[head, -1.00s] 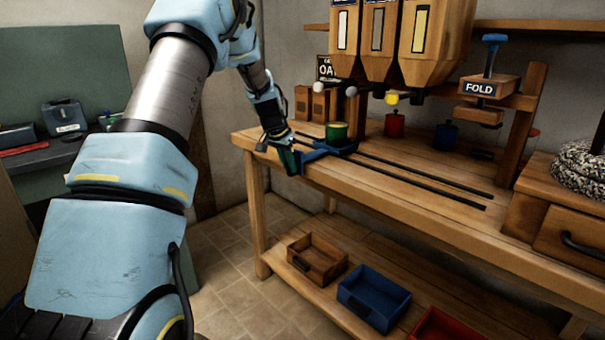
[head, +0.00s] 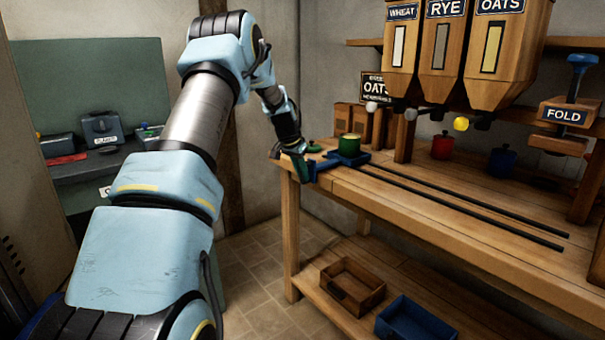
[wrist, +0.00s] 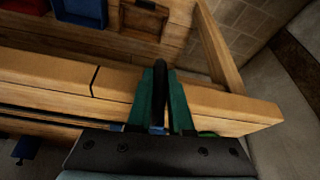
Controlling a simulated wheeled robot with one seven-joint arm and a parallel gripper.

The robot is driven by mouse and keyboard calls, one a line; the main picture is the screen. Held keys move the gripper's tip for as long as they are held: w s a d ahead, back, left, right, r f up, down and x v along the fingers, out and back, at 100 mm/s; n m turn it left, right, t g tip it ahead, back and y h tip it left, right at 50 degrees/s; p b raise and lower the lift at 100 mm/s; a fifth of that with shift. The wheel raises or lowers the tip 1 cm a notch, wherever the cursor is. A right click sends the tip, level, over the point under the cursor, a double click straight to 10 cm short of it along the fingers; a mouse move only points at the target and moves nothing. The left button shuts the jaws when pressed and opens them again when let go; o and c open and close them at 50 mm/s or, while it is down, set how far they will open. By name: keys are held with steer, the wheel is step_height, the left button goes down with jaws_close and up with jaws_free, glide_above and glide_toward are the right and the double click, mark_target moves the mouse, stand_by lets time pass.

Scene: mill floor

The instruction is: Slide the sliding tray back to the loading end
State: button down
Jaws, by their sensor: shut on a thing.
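The sliding tray (head: 347,160) is blue and sits at the left end of two dark rails (head: 470,202) on the wooden bench. A green canister (head: 350,146) stands upright on it, open at the top. My gripper (head: 304,172) is at the tray's front left, by the bench's front edge. In the wrist view, the green fingers of my gripper (wrist: 162,105) are closed around a black upright handle (wrist: 160,78). A small blue part shows between the fingers; the rest of the tray is mostly hidden there.
Three wooden hoppers hang over the rails, the oats hopper (head: 495,45) with a yellow knob. A red canister (head: 442,147) and a blue canister (head: 502,161) stand behind the rails. A wooden bin (head: 352,285) and blue bin (head: 412,322) rest on the lower shelf. The rails right of the tray are clear.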

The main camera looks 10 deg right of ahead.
steer(key=shift+w+a+r, duration=0.1)
steer(key=shift+w+a, duration=0.05)
steer(key=shift+w, duration=0.15)
steer(key=c, duration=1.1)
jaws_free()
steer(key=shift+o, duration=1.4)
steer(key=shift+s, duration=0.1)
steer(key=b+v, duration=0.1)
steer(key=v, duration=0.9)
steer(key=shift+r+b, duration=0.25)
steer(key=shift+b, duration=0.1)
steer(key=shift+s+a, duration=0.1)
steer(key=shift+s, duration=0.05)
steer(key=s+a+f+n+y+p, duration=0.1)
steer(key=s+a, duration=0.5)
steer(key=s, duration=0.6)
steer(key=s+a+n+y+p, duration=0.1)
steer(key=s+a+n+p, duration=0.2)
steer(key=s, duration=0.8)
steer(key=s+a+f+n+g+y+p, duration=0.1)
steer(key=s+a+n, duration=0.3)
steer(key=s+a, duration=0.5)
steer(key=s, duration=0.3)
steer(key=shift+s+f+n+p, duration=0.3)
steer(key=shift+f+n+p, duration=0.1)
